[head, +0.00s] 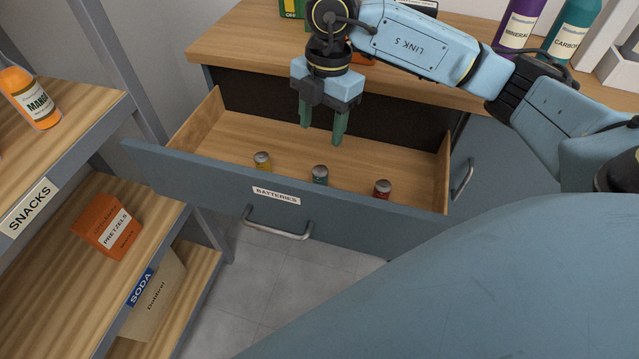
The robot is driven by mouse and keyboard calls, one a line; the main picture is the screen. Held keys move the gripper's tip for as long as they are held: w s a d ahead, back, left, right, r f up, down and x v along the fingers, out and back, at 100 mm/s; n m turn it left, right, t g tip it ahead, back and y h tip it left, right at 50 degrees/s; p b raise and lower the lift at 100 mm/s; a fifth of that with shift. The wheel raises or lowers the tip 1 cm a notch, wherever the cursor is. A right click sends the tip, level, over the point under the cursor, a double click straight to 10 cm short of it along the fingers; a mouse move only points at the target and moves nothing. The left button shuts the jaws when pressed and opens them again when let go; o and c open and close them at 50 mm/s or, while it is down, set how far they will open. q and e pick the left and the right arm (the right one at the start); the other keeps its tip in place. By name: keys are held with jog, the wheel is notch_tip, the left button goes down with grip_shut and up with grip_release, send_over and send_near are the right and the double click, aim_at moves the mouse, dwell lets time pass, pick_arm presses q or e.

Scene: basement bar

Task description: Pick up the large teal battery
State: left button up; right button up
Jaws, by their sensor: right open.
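The teal battery (320,176) stands upright in the open drawer (214,137) labelled BATTERIES, near its front panel. It is between a yellow battery (262,162) on its left and a red battery (382,189) on its right. The drawer front hides the lower parts of the batteries. My right gripper (320,136) points down over the drawer, above and behind the teal battery. Its two green fingers are apart with nothing between them. My left gripper is not in view.
A wooden counter (238,42) is behind the drawer, with a purple bottle (519,27) and a teal bottle (571,32) at right. A shelf at left holds an orange bottle (30,98) and a pretzels box (107,226). The back of the drawer is clear.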

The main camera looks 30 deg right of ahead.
aim_at(320, 170)
jog(key=f, duration=0.2)
jog(key=f+b, duration=0.1)
jog(key=f, duration=0.2)
jog(key=f+b, duration=0.1)
jog(key=f, duration=0.1)
jog(key=shift+s+a+f, duration=0.1)
jog(key=shift+a+f, duration=0.25)
jog(key=shift+s+f+b, duration=0.1)
jog(key=shift+f+b, duration=0.35)
jog(key=shift+f, duration=0.65)
jog(key=f+b, duration=0.1)
jog(key=f, duration=0.2)
jog(key=shift+s, duration=0.2)
jog(key=shift+a+f, duration=0.1)
jog(key=shift+f, duration=0.45)
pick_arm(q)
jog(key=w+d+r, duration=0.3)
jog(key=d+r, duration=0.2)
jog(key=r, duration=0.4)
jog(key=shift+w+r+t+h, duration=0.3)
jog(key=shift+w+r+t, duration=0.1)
pick_arm(e)
jog(key=c, duration=1.1)
jog(key=shift+r, duration=0.15)
